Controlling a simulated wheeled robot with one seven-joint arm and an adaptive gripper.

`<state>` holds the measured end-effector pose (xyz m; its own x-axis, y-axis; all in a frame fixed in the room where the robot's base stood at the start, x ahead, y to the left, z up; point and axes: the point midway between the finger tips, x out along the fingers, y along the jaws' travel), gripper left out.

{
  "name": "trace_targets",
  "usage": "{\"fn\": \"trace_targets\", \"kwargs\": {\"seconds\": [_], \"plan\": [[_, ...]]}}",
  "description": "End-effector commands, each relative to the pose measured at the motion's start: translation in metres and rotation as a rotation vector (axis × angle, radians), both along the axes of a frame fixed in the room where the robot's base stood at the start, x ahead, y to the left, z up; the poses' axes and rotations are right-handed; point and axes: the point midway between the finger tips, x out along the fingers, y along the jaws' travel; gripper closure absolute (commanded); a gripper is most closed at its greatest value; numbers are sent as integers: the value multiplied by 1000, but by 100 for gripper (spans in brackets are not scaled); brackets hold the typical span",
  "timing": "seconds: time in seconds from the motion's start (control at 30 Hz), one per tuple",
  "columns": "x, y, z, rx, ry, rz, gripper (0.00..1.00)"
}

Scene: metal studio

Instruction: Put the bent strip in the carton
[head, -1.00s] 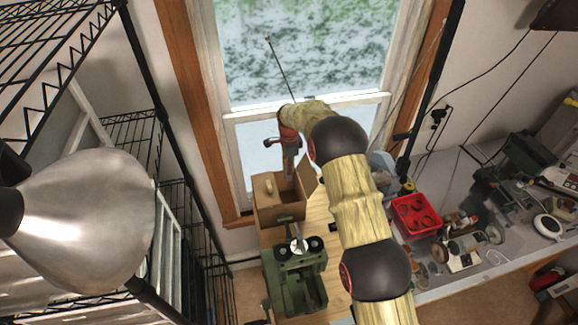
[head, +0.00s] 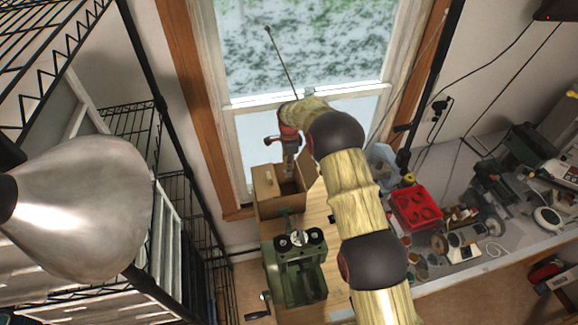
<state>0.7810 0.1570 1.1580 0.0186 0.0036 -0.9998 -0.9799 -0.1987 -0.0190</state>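The carton (head: 270,208) is a brown cardboard box, open at the top, on the wooden bench below the window. One of its flaps stands up at the left with a pale mark on it. My gripper (head: 289,168) points down over the carton's opening, its tips at or just inside the rim; the depth is hard to judge. Its fingers are small and dark here, so I cannot tell whether they are open or shut. I cannot make out the bent strip in this view; it may be hidden by the gripper or the carton walls.
A green machine (head: 296,275) stands on the bench close in front of the carton. A red tray (head: 415,208) and cluttered tools lie on the grey worktop to the right. A metal lamp shade (head: 85,215) and black wire shelving stand at the left.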

Motion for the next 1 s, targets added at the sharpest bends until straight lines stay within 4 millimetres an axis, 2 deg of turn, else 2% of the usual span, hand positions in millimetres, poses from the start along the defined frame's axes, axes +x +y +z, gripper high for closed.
{"fn": "trace_targets", "kwargs": {"seconds": [0.07,0.5,0.83,1.0], "plan": [[0,0,0,0,0,0,100],[0,0,0,0,0,0,74],[0,0,2,0,0,0,74],[1,0,22,1,-3,0,74]]}}
